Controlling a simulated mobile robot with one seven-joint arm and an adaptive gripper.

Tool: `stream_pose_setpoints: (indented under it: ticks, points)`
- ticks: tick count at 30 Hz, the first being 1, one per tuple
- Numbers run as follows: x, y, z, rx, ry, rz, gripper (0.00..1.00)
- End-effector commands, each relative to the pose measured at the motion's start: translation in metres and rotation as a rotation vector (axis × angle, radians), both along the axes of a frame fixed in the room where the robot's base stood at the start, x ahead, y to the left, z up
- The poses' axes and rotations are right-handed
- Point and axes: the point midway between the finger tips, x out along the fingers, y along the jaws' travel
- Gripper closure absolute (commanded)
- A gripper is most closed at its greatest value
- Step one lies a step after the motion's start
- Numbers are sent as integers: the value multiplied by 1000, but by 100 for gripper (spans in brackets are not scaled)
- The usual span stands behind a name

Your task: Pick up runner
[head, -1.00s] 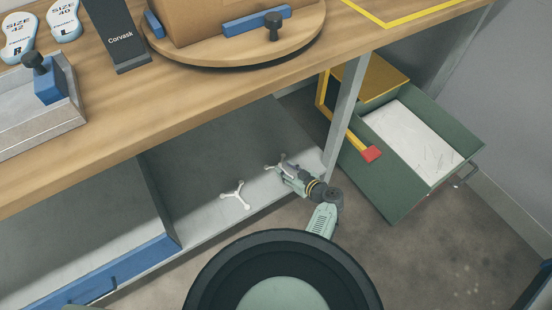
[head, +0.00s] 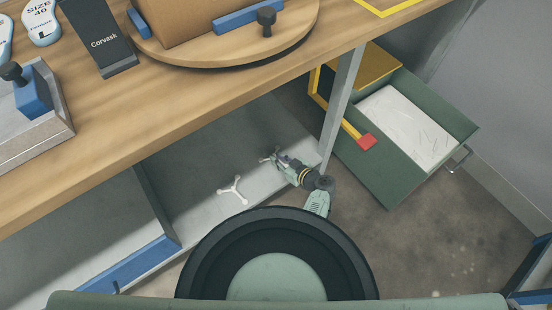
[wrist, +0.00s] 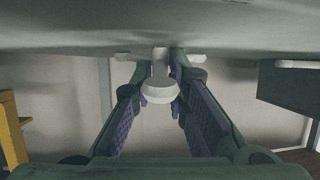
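Two small white three-armed pieces that look like runners lie on the grey lower shelf. One runner (head: 234,190) lies free to the left in the head view. The other runner (head: 267,157) is at my gripper (head: 279,158), which partly hides it. In the wrist view my gripper (wrist: 160,72) has its two fingers apart, one on each side of this runner's round-ended middle stem (wrist: 160,85). A narrow gap seems to show beside the stem, so the fingers look open around it. The runner's arms spread out beyond the fingertips.
The wooden bench top (head: 200,95) overhangs the shelf (head: 200,200). A grey post (head: 341,105) stands just right of my gripper. Farther right is a green open box (head: 390,180) with a yellow frame and red end (head: 366,142). A blue edge (head: 135,262) borders the shelf at left.

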Motion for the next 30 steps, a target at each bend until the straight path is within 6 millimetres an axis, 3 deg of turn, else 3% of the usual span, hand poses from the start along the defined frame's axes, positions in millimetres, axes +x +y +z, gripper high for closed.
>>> stream_pose_setpoints:
  ticks: [4,17,30]
  points:
    - [0,0,0,0,0,0,98]
    - [0,0,10,-1,-1,1,99]
    - [0,0,87,-2,-2,1,99]
